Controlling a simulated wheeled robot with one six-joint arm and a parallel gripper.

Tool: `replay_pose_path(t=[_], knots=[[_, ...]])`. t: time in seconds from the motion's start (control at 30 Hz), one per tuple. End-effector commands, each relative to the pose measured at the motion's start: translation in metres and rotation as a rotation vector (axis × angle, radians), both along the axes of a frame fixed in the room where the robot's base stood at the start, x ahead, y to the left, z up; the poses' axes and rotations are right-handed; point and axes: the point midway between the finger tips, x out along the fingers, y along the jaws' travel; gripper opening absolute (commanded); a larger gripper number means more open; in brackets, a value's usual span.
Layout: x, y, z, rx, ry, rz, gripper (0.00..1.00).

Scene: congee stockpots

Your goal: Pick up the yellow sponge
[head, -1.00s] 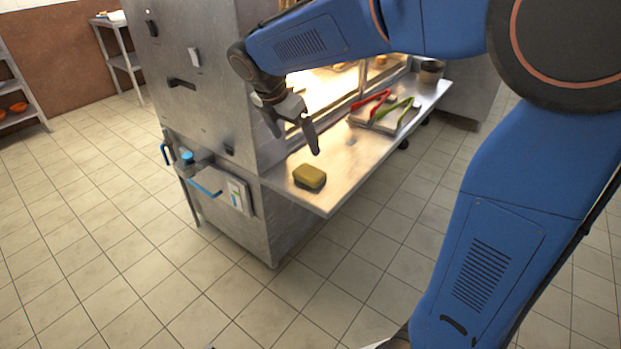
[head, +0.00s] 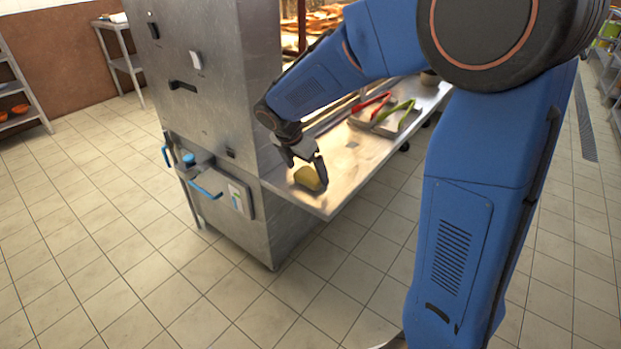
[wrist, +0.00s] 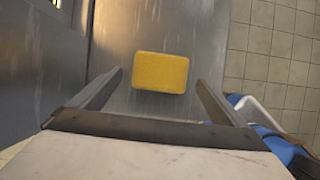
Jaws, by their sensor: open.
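The yellow sponge (head: 307,179) lies on the near end of the steel shelf (head: 345,165) in the head view, partly hidden behind a finger. In the wrist view the sponge (wrist: 161,73) shows whole, lying flat just beyond the fingertips and between their lines. My gripper (head: 305,172) points down close above the sponge, open and empty. In the wrist view my gripper's fingers (wrist: 157,82) stand wide apart, with room on both sides of the sponge.
A steel cabinet (head: 215,100) rises left of the shelf. Red tongs (head: 370,106) and green tongs (head: 393,111) lie on a tray farther along the shelf. The shelf's outer edge is near the sponge, with tiled floor (head: 130,260) below.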

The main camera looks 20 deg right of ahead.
Motion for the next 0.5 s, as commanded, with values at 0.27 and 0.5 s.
replay_pose_path(t=[0.27, 0.5], knots=[[0.005, -0.008, -0.023, 0.0, 0.0, 0.0, 0.96], [0.005, -0.008, -0.023, 0.0, 0.0, 0.0, 0.89]])
